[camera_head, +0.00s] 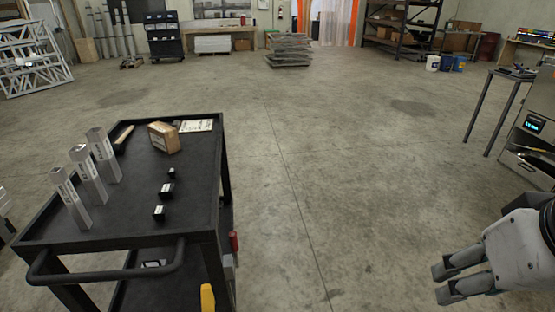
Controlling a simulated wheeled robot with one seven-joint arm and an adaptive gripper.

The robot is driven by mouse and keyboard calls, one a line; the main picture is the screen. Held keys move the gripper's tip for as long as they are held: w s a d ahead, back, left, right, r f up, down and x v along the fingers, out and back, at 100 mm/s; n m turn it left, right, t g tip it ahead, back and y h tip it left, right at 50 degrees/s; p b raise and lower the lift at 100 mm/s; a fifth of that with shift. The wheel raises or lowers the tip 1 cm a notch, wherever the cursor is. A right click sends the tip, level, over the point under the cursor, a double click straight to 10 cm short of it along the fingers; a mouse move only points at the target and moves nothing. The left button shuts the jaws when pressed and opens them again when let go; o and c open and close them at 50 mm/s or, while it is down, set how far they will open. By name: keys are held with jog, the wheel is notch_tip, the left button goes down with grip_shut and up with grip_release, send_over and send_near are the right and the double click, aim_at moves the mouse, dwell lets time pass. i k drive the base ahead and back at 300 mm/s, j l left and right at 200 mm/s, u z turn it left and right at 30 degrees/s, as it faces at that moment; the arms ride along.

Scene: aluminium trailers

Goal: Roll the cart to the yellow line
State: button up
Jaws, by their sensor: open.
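The black cart (135,215) stands at the left front, with its push handle (105,268) towards me. On its top are several upright grey metal pieces (86,175), a cardboard box (164,138), a wooden-handled tool (124,137), a paper sheet (196,125) and small black blocks (166,190). A lower shelf shows partly beneath. My gripper (442,282) is at the lower right, open and empty, well apart from the cart and its handle. I see no yellow line on the floor.
The concrete floor (330,170) is clear ahead and right of the cart. A stack of grey sheets (289,50) stands far back. A grey metal stand (490,110) and a steel machine (531,140) are at the right. A yellow object (207,297) shows beside the cart's near right leg.

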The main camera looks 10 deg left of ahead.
aim_at(193, 240)
jog(key=u, duration=0.75)
jog(key=i+j+z, duration=0.1)
jog(key=j, duration=0.25)
jog(key=i+j+z, duration=0.1)
jog(key=i+j, duration=0.15)
jog(key=j, duration=0.15)
